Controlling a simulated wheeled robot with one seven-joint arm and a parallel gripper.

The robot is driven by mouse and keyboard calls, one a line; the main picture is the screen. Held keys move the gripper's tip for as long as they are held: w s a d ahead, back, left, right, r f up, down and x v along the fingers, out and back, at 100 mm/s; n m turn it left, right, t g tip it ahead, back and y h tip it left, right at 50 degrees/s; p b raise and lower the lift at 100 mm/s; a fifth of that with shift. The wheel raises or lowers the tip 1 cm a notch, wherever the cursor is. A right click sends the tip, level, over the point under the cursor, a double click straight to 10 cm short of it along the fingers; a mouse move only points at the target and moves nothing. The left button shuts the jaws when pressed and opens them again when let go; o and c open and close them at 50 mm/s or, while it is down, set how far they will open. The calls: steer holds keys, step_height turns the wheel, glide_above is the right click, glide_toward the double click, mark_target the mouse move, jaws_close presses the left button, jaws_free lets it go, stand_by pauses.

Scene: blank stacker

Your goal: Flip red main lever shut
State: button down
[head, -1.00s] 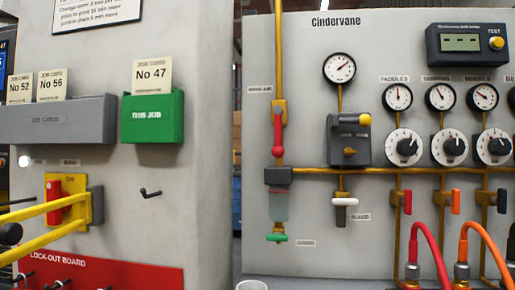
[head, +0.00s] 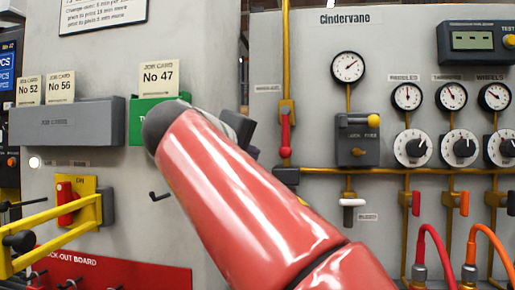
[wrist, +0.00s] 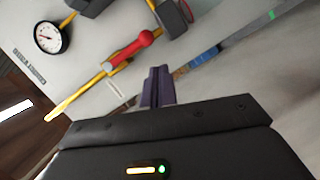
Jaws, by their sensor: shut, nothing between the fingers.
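The red lever (head: 285,133) lies along the vertical yellow pipe on the grey Cindervane panel. In the wrist view the same lever (wrist: 130,50) shows its round knob end, just beyond and left of my fingertips. My gripper (wrist: 157,72) is shut and empty, its dark fingers pressed together. In the head view my gripper (head: 254,153) is mostly hidden behind my red arm, with only its dark edge showing left of the lever. I see a gap in the picture between fingers and lever; I cannot tell the depth between them.
A grey valve block (head: 355,140) with a yellow knob and a gauge (head: 348,67) sit right of the lever. A dark block (head: 286,176) is below it on the pipe. A grey column with a green holder (head: 146,107) stands left. Hoses hang at lower right.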

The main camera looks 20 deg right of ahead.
mark_target(286, 132)
steer(key=shift+r, duration=0.9)
steer(key=p+x, duration=0.1)
steer(key=x, duration=0.9)
steer(key=shift+s+d+r, duration=0.1)
steer(key=shift+d+r, duration=0.05)
steer(key=shift+s+d+h, duration=0.15)
steer(key=shift+h, duration=0.25)
